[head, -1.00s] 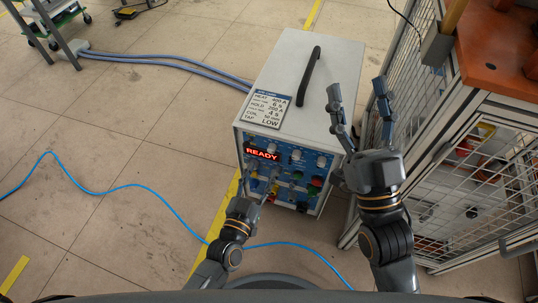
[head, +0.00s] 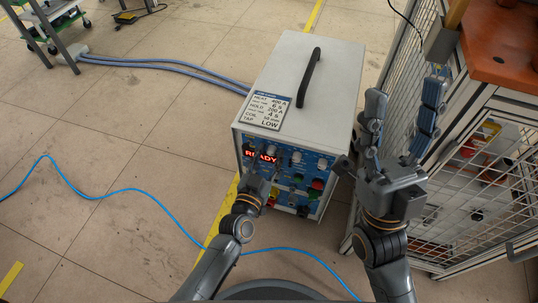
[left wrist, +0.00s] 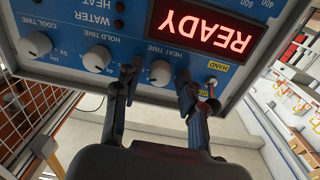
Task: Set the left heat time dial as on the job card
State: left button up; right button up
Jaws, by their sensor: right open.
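The heater's front panel shows upside down in the left wrist view. The white heat time dial (left wrist: 160,73) sits below the lit READY display (left wrist: 203,28). My left gripper (left wrist: 157,78) is open, one finger on each side of this dial; I cannot tell whether they touch it. In the head view my left gripper (head: 258,168) is at the panel and hides part of it and of the display. The job card (head: 266,110) on the heater top reads HEAT 400 A, 6 s; HOLD 200 A, 4 s; tap LOW. My right gripper (head: 405,88) is open and empty, right of the heater.
The white heater (head: 285,70) has a black handle (head: 309,78) on top. The hold time dial (left wrist: 97,58) is beside the heat time dial. A mesh cage (head: 480,190) stands close on the right. A blue cable (head: 120,187) crosses the floor; the left floor is mostly free.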

pick_arm(q)
grip_shut()
